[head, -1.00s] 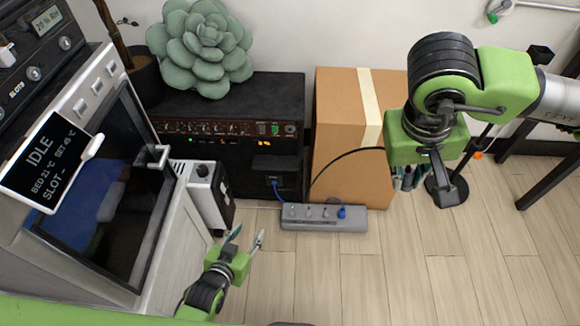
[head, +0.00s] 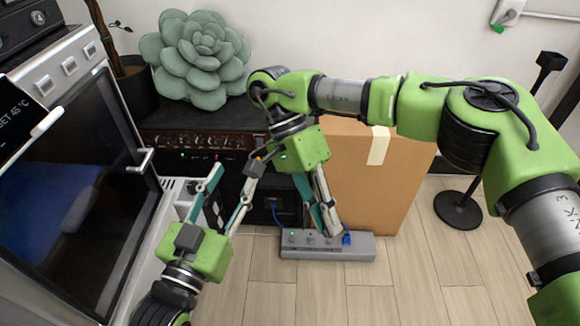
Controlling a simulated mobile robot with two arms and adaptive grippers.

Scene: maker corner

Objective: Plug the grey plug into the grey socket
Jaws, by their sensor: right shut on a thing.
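My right gripper (head: 323,228) points down with its fingertips at the top of the grey power strip (head: 350,250) on the floor. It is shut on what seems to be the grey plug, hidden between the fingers. The strip has several outlets in a row, with a blue plug (head: 347,239) at its right end. The grey socket cannot be told apart, as the fingers cover part of the strip, and I cannot tell whether the plug is seated. My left gripper (head: 234,168) is open and empty, pointing up, left of the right gripper.
A cardboard box (head: 390,185) stands behind the strip, beside a black amplifier (head: 170,145) with a succulent (head: 200,60) on top. An oven-like machine (head: 75,190) stands at the left. A black stand base (head: 458,210) is at the right. The front floor (head: 320,295) is clear.

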